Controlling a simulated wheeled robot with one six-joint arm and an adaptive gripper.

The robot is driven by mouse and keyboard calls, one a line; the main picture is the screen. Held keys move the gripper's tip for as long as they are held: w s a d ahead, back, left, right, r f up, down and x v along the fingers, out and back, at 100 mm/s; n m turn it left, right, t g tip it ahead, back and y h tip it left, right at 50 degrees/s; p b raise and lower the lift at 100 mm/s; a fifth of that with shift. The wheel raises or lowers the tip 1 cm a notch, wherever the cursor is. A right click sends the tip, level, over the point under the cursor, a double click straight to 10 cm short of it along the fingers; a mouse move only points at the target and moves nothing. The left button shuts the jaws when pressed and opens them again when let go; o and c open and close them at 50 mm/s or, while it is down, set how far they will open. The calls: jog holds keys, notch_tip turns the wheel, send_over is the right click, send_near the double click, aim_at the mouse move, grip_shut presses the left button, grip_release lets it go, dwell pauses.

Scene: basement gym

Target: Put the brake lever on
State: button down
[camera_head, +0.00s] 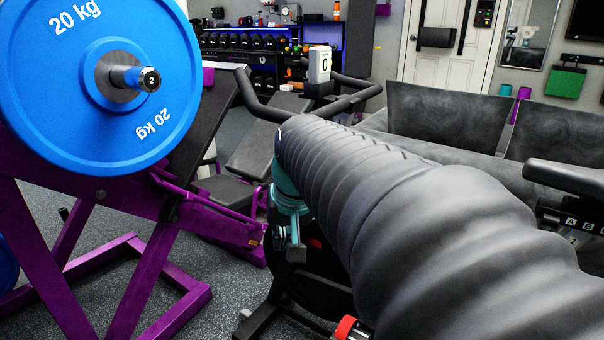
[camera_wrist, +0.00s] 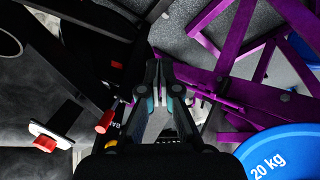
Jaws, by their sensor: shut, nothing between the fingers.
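No part is clearly recognisable as the brake lever. In the wrist view a red-tipped part (camera_wrist: 105,122) on a black bar lies just left of my gripper, and a second red knob (camera_wrist: 45,143) sits on a white and black piece further left. In the head view a red and black knob (camera_head: 347,326) shows at the bottom edge, partly hidden by my arm. My gripper (camera_wrist: 159,70) is shut and empty, its fingertips together above the floor. In the head view my gripper (camera_head: 296,252) points down beside the black machine frame and touches no red part that I can see.
A purple rack (camera_head: 150,262) with a blue 20 kg plate (camera_head: 60,110) stands close on the left. A grey sofa (camera_head: 440,112) is at the right. Speckled floor (camera_head: 225,285) lies open between rack and machine.

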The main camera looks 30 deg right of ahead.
jog(key=w+d+r+m, duration=0.2)
jog(key=w+d+r, duration=0.1)
jog(key=d, duration=0.6)
jog(key=w+d+r+m+y+p, duration=0.1)
jog(key=w+d+r+m, duration=0.1)
jog(key=d, duration=0.7)
jog(key=w+d+r+m+y+p, duration=0.1)
jog(key=w+d+r, duration=0.3)
jog(key=d, duration=0.5)
jog(key=shift+w+d+r+m+t, duration=0.15)
jog(key=shift+w+r+m+t, duration=0.25)
jog(key=shift+m, duration=0.3)
jog(key=w+a+f, duration=0.1)
jog(key=a+f, duration=0.1)
jog(key=f, duration=0.3)
jog(key=w+a+f+b, duration=0.1)
jog(key=a+f, duration=0.2)
jog(key=f, duration=0.2)
jog(key=shift+w+a, duration=0.25)
jog(key=shift+a, duration=0.05)
jog(key=shift+s+b, duration=0.1)
jog(key=shift+b, duration=0.2)
